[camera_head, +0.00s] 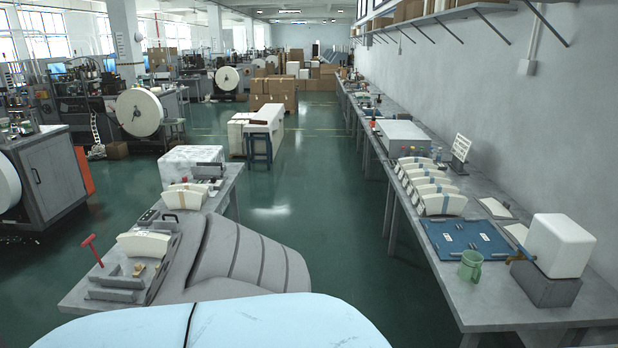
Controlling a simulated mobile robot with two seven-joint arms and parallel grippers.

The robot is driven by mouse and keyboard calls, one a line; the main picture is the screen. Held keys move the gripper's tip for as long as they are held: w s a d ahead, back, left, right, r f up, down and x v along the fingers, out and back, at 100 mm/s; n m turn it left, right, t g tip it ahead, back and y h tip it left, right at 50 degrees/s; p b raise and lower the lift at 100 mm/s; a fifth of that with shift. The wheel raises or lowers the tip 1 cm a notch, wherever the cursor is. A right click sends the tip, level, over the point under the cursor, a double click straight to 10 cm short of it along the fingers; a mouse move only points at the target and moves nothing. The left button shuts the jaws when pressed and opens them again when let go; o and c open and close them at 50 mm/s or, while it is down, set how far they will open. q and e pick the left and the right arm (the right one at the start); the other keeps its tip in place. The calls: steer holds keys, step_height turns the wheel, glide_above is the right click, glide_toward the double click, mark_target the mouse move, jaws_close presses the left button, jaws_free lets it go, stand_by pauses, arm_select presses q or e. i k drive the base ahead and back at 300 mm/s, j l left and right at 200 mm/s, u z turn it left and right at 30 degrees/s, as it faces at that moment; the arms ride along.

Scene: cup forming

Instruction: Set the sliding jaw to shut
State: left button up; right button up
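On the near end of the left table, low grey metal bars (117,283) lie beside a stack of pale paper blanks (143,244). A red T-handled piece (92,248) stands at the table's left edge. I cannot tell which part is the sliding jaw, or whether it is open or shut. A small dark block-like fixture (207,170) sits farther back on the same table, too small to read. Neither of my grippers is in view.
The left table (78,294) stands near a large grey ribbed form (240,250). Green floor (330,220) between is clear.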

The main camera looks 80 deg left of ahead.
mark_target(157, 224)
steer(key=u, duration=0.45)
steer(key=j+u, duration=0.15)
steer(key=u, duration=0.7)
steer(key=j+u, duration=0.1)
steer(key=u, duration=0.35)
steer(key=i+j+u, duration=0.25)
steer(key=u, duration=0.25)
steer(key=i+j+u, duration=0.1)
steer(key=i+u, duration=0.15)
steer(key=u, duration=0.25)
steer(key=i+u, duration=0.3)
steer(key=u, duration=0.2)
steer(key=i+l+u, duration=0.1)
steer(key=i, duration=0.35)
steer(key=i+l+u, duration=0.1)
steer(key=i, duration=0.35)
steer(key=i+l+u, duration=0.15)
steer(key=i, duration=0.3)
steer(key=i+l+u, duration=0.1)
steer(key=l, duration=0.25)
